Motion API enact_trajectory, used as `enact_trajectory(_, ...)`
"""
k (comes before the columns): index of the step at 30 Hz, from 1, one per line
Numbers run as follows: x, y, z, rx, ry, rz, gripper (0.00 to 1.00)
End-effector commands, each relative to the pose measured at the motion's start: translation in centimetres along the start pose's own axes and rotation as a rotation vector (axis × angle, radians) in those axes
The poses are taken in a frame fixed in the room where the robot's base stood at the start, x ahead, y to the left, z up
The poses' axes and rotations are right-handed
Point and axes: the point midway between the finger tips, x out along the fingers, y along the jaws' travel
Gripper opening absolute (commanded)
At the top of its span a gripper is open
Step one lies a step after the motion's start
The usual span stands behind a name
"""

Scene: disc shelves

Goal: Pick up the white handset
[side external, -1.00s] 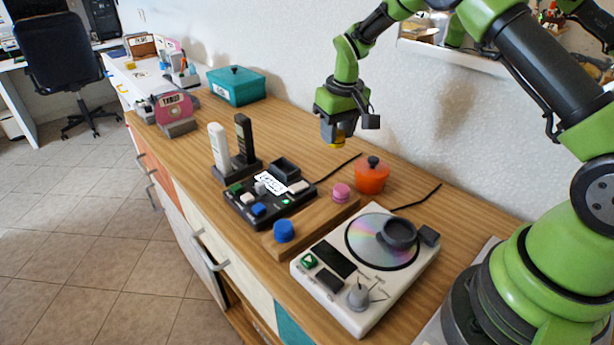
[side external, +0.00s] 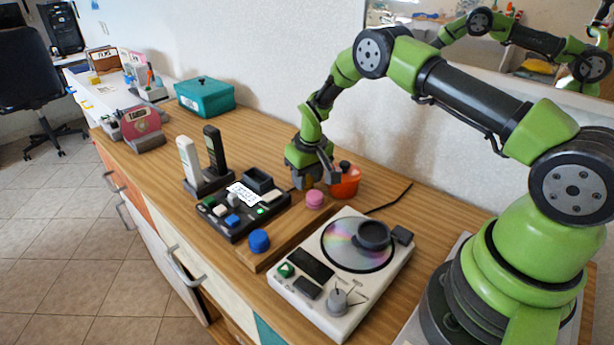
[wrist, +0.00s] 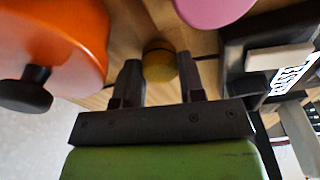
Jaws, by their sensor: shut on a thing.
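The white handset (side external: 188,161) stands upright in a dark cradle (side external: 207,183), to the left of a black handset (side external: 214,149). My gripper (side external: 308,182) is low over the far end of a wooden board (side external: 283,232), to the right of the handset and apart from it. In the wrist view, my gripper (wrist: 160,82) has its fingers on either side of a yellow knob (wrist: 160,62) and is shut on it. The white handset is not clearly seen in the wrist view.
An orange pot (side external: 345,183) stands close beside my gripper. The board bears a pink knob (side external: 315,199) and a blue knob (side external: 259,240). A black console (side external: 240,215) lies between board and cradle. A disc player (side external: 345,270) is in front. A teal box (side external: 204,97) stands farther back.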

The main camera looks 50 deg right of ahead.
Motion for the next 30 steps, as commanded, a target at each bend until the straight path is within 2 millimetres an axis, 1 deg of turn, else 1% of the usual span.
enact_trajectory(6, 0.4, 0.0, 0.1, 0.0, -0.001, 0.0, 0.14)
enact_trajectory(7, 0.3, 0.0, 0.1, 0.0, -0.001, 0.0, 0.43)
enact_trajectory(8, 0.3, 0.0, 0.1, 0.0, -0.001, 0.0, 0.47)
enact_trajectory(16, 0.2, 0.0, 0.0, 0.0, -0.001, 0.0, 0.47)
enact_trajectory(20, -0.8, 0.0, -0.1, 0.0, 0.0, 0.0, 0.47)
enact_trajectory(23, -2.4, 0.0, -0.1, -0.001, 0.003, 0.0, 0.47)
enact_trajectory(30, -7.7, 0.0, -0.1, 0.0, 0.004, 0.0, 0.47)
